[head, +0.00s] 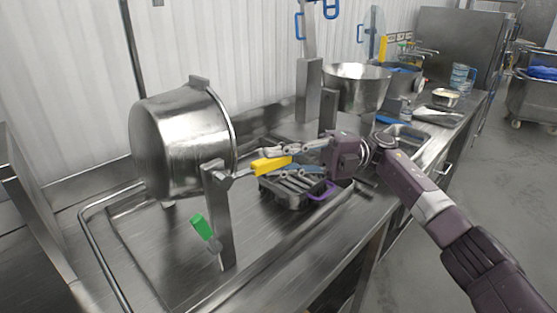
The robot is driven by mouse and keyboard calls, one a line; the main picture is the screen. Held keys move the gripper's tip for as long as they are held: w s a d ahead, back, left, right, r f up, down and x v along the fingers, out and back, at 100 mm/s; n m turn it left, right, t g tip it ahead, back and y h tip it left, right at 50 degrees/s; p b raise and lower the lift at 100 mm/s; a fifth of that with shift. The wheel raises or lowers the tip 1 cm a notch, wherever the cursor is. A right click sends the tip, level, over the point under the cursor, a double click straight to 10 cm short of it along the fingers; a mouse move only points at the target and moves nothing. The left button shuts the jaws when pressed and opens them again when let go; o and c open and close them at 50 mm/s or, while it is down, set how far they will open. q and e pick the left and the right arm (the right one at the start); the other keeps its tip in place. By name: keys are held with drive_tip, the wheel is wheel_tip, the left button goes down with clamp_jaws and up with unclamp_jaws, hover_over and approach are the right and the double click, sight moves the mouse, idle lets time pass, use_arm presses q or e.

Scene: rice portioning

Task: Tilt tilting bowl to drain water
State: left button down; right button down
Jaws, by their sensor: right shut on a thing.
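The tilting bowl (180,145) is a large steel vessel at the left of the head view, over the steel counter. It is tipped well over on its side, and its inside is turned away, so I cannot see any water. A steel post (219,220) stands at its right, with a yellow handle (271,165) reaching out to the right from the post's top and a green handle (201,227) low on its left side. My right gripper (285,158) comes in from the right and is shut on the yellow handle. My left gripper is out of view.
A dark rack of utensils (300,187) sits just below my right gripper. Behind it stand a large steel pot (356,86), a second pot (400,84) and a clear jug (461,78). A bent steel rail (95,240) borders the bowl's left side.

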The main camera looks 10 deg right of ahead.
drive_tip(key=c, duration=1.8)
unclamp_jaws()
drive_tip(key=shift+v, duration=3.75)
drive_tip(key=shift+s+f, duration=0.1)
drive_tip(key=shift+f, duration=0.05)
